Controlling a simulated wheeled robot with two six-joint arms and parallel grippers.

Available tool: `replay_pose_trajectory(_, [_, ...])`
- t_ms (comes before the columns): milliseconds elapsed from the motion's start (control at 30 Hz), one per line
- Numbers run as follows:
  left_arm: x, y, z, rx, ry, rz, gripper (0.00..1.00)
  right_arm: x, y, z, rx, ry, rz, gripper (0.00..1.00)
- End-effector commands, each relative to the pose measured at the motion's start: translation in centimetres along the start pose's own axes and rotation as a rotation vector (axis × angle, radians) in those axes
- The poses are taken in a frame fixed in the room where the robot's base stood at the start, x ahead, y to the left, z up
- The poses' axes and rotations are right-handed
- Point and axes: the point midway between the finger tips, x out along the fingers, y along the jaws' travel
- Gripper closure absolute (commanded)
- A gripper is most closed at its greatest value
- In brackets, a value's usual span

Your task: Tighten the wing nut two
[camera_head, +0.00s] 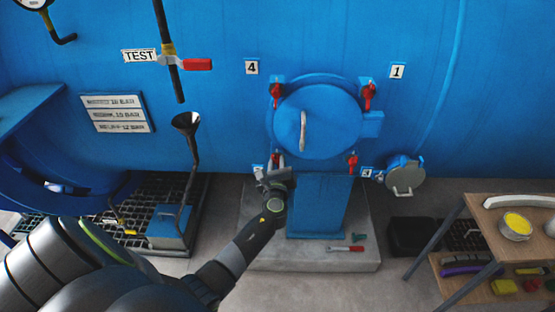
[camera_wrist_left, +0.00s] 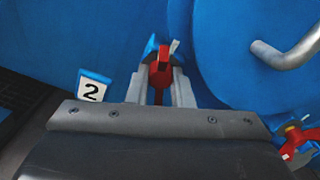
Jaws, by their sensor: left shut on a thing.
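Wing nut two (camera_wrist_left: 160,68) is red and stands beside the white plate marked 2 (camera_wrist_left: 92,92) in the left wrist view. In the head view its red top (camera_head: 275,159) shows at the lower left of the round blue door (camera_head: 320,120). My left gripper (camera_head: 274,172) is at this nut, with one finger on each side of it. It also shows in the left wrist view (camera_wrist_left: 161,90), shut on the red wing nut. The nut's lower part is hidden between the fingers. My right gripper is not in view.
Other red wing nuts sit around the door at upper left (camera_head: 276,93), upper right (camera_head: 369,94) and lower right (camera_head: 352,163). A curved handle (camera_head: 303,131) sticks out from the door. A wooden shelf (camera_head: 480,222) stands at right.

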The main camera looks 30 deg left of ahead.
Motion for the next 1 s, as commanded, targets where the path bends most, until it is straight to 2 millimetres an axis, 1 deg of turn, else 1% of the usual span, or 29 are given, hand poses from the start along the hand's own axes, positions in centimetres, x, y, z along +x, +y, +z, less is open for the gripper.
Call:
replay_pose_trajectory(33, [0.0,-0.1,0.1,0.043,0.002,0.000,1.00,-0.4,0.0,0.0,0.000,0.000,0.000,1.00])
replay_pose_trajectory(200, [0.0,0.0,0.1,0.175,0.002,0.000,1.00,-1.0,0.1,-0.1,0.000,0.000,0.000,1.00])
replay_pose_trajectory(500, [0.0,0.1,0.0,0.332,0.002,-0.001,1.00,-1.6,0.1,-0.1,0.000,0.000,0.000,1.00])
replay_pose_trajectory(700, [0.0,0.2,0.0,0.378,0.002,-0.001,1.00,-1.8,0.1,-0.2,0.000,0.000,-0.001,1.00])
replay_pose_trajectory(1000, [0.0,0.2,-0.1,0.390,0.002,0.000,1.00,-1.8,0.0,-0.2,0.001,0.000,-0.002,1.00])
